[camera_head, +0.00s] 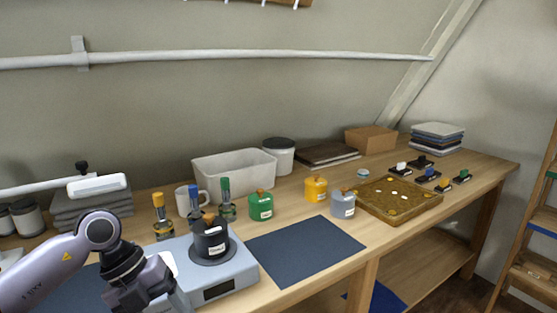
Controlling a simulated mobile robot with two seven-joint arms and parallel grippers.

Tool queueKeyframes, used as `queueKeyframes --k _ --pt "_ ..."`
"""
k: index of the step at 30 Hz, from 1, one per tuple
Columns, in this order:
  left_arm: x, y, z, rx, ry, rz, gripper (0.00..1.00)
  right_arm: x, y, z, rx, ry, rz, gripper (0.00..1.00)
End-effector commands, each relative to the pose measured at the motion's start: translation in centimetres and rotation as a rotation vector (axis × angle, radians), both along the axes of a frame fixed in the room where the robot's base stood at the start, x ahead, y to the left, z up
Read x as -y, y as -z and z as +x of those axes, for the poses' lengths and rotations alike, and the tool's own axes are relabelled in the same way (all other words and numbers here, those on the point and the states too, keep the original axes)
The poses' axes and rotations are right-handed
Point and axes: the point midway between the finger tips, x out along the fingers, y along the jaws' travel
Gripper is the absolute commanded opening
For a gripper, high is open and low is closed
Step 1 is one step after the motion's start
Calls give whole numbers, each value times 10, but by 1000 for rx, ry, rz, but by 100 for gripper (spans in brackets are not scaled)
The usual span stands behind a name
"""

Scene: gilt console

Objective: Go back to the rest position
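My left arm comes in from the left, and its gripper (168,275) is low at the left edge of a grey-blue scale (240,270). The wrist hides the finger gap, so I cannot tell whether it is open or shut. A black canister (212,236) with an orange-brown knob and a white label stands upright on the scale's dark round plate, apart from the gripper. My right gripper is not in view.
Orange, blue and green-capped bottles (227,205) stand behind the scale beside a white mug (184,198). Green (261,206), yellow (316,190) and grey-blue (343,205) canisters stand to the right. The dark mat (305,248) is bare. A wooden tray (430,202) holds small pieces.

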Motion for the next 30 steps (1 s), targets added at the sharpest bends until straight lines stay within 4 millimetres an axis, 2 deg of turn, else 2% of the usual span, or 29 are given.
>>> queueKeyframes --k 1,6,9,13,16,18,22,26,30 --pt "25 8 -11 -18 35 -118 67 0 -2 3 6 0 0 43" --pt "98 7 -41 -42 64 -553 67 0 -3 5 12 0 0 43" --pt "127 -5 -52 -51 8 -809 67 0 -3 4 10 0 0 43" --pt "146 -22 -54 -57 -149 -1106 67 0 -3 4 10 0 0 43" --pt "144 -29 -47 -60 -329 -1293 67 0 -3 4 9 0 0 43" --pt "137 -28 -40 -62 -482 -1396 67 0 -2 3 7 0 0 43" --pt "111 -9 -26 -74 -812 -1519 67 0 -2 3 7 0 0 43" --pt "76 33 -22 -100 -1183 -1538 67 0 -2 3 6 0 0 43" --pt "37 98 -39 -160 -1589 -1438 67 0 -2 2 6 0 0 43"
